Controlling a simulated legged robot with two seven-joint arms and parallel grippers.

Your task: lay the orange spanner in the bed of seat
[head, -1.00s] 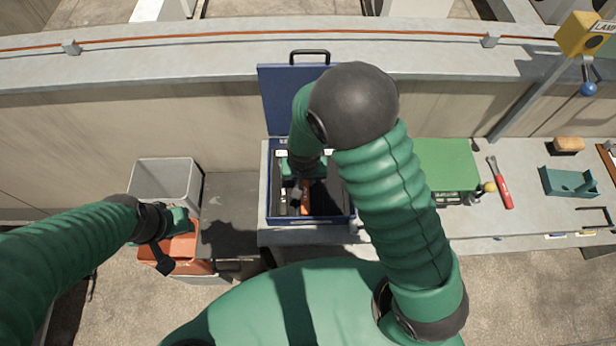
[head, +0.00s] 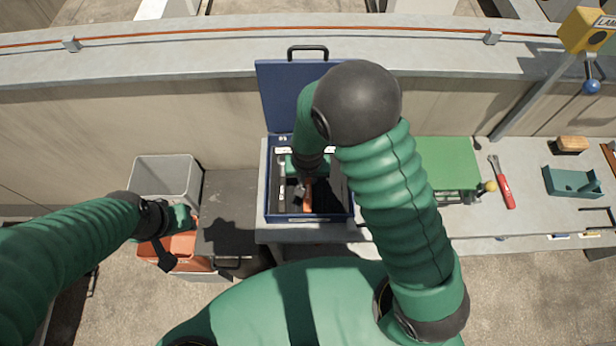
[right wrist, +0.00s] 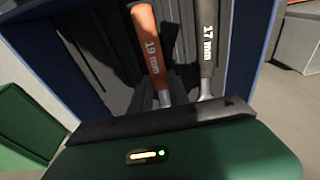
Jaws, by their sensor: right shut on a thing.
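The orange spanner, marked 19 mm, shows in the right wrist view (right wrist: 150,48) and as a short orange piece inside the blue case in the head view (head: 307,194). My right gripper (head: 304,182) reaches down into the open case and is shut on the orange spanner. The spanner's far end is hidden by the gripper. It is over the case's dark bed; I cannot tell whether it touches the bed. A dark 17 mm spanner (right wrist: 207,45) lies beside it. My left gripper (head: 170,242) hangs over an orange bin; its jaw opening is unclear.
The blue case (head: 311,218) stands on the grey bench with its lid up at the back. A green block (head: 448,163), a red-handled tool (head: 503,186) and a teal tray (head: 571,183) are to the right. A grey bin (head: 165,175) and orange bin (head: 178,247) stand left.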

